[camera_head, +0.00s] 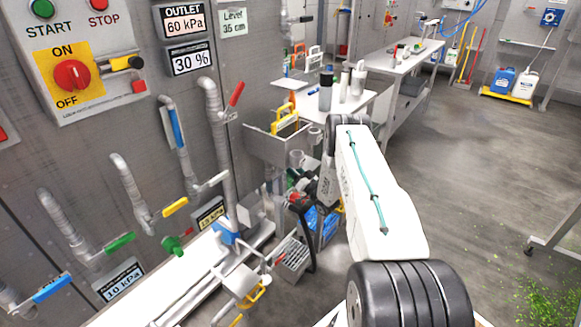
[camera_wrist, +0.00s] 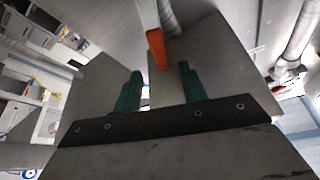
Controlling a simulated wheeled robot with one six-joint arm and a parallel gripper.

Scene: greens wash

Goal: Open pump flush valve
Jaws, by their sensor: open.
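In the wrist view my gripper (camera_wrist: 159,76) is open, with its two green fingers apart and nothing held between them. An orange-red lever handle (camera_wrist: 156,48) on a grey pipe shows just beyond the fingertips, roughly in line with the gap. I cannot tell whether they touch. In the head view a red lever handle (camera_head: 236,93) stands tilted on a grey pipe by the wall. I cannot tell whether it is the same handle, and no readable label marks the pump flush valve. My fingertips are hidden behind my arm in the head view.
Other wall pipes carry a blue lever (camera_head: 177,127), a yellow lever (camera_head: 175,207) and a green lever (camera_head: 119,243). A control panel with a red ON/OFF knob (camera_head: 72,75) is at upper left. A white bench (camera_head: 365,103) stands behind my arm. The floor at right is open.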

